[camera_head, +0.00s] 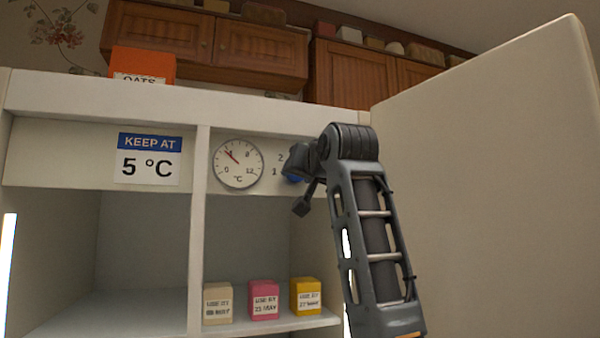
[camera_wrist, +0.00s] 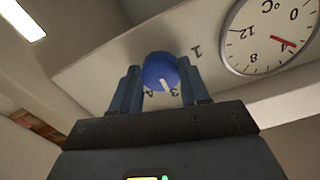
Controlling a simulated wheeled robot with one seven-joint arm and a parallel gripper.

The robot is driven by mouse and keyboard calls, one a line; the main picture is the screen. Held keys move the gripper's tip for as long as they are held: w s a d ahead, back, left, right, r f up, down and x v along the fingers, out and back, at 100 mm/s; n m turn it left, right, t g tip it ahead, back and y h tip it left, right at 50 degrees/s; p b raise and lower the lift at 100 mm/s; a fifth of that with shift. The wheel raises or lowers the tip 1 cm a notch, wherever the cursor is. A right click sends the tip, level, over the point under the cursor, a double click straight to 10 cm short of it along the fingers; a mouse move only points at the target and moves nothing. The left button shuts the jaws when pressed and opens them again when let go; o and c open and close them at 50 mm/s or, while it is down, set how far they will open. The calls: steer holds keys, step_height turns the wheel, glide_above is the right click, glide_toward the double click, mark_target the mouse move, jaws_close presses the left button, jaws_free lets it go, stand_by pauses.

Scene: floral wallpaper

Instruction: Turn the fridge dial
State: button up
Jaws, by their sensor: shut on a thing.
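The blue fridge dial (camera_wrist: 160,70) sits on the white panel between the two fingers of my gripper (camera_wrist: 160,84), which is shut on it. The dial's white mark points toward the numbers, near the 3. In the head view only a sliver of the blue dial shows behind my gripper (camera_head: 297,178). A round gauge (camera_head: 238,163) left of the dial has a red needle at about the 4. It also shows inverted in the wrist view (camera_wrist: 268,35). A sign (camera_head: 148,158) on the panel reads "KEEP AT 5 °C".
The open fridge door (camera_head: 490,180) stands close to the right of my arm. Cream, pink (camera_head: 264,300) and yellow boxes stand on the lower shelf. An orange oats box (camera_head: 142,64) stands on top. The left compartment looks empty.

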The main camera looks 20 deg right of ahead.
steer(key=o, duration=1.1)
steer(key=shift+c, duration=0.2)
steer(key=s+b, duration=0.2)
steer(key=s, duration=0.5)
steer(key=shift+s, duration=0.4)
